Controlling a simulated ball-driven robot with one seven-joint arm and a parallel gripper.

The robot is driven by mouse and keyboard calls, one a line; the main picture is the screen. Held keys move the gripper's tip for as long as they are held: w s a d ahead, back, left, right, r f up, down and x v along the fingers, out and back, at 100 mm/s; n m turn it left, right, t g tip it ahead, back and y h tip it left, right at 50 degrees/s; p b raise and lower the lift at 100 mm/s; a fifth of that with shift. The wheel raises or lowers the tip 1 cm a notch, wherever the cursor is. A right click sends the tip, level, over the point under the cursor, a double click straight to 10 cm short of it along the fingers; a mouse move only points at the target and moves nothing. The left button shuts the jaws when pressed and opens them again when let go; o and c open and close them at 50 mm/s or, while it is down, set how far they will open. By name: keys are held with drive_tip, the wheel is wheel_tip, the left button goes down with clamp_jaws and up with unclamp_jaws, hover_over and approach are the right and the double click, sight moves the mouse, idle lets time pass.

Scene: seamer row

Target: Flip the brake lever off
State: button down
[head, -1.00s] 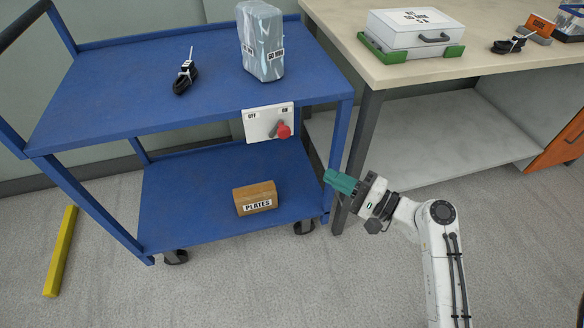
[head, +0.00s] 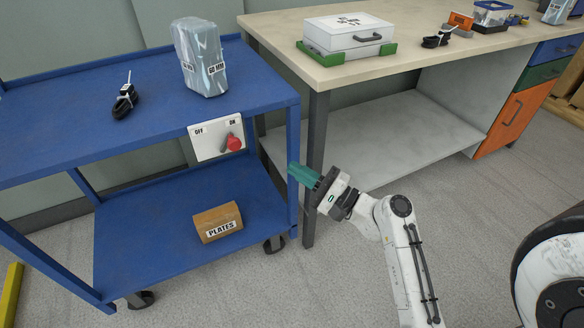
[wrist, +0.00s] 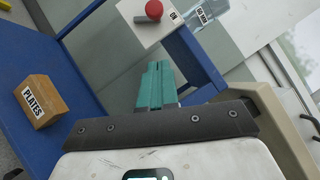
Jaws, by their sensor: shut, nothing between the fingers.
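The brake lever has a red knob (head: 234,143) and sits on a white plate (head: 203,152) on the front edge of the blue cart's upper shelf. The plate reads OFF at left and ON at right, and the knob is on the ON side. The knob also shows at the top of the wrist view (wrist: 154,10). My gripper (head: 292,172), with teal fingers, is shut and empty. It is right of and below the lever, apart from it, by the cart's front right post. Its closed fingers (wrist: 158,68) point toward the plate in the wrist view.
The blue cart (head: 70,165) carries a wrapped block (head: 200,60) and a black cable bundle (head: 124,102) above, and a PLATES box (head: 218,222) below. A workbench (head: 290,62) with a white case (head: 347,35) stands close at right. The floor in front is clear.

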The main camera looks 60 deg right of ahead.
sight(229, 146)
drive_tip(key=w+a+r, duration=0.2)
drive_tip(key=w+r, duration=0.1)
drive_tip(key=w, duration=0.7)
drive_tip(key=shift+a+r+p, duration=0.3)
drive_tip(key=shift+a+r, duration=0.05)
drive_tip(key=shift+r, duration=0.05)
drive_tip(key=shift+r, duration=0.1)
drive_tip(key=shift+r+n+p, duration=0.15)
drive_tip(key=shift+n+p, duration=0.15)
drive_tip(key=shift+p, duration=0.3)
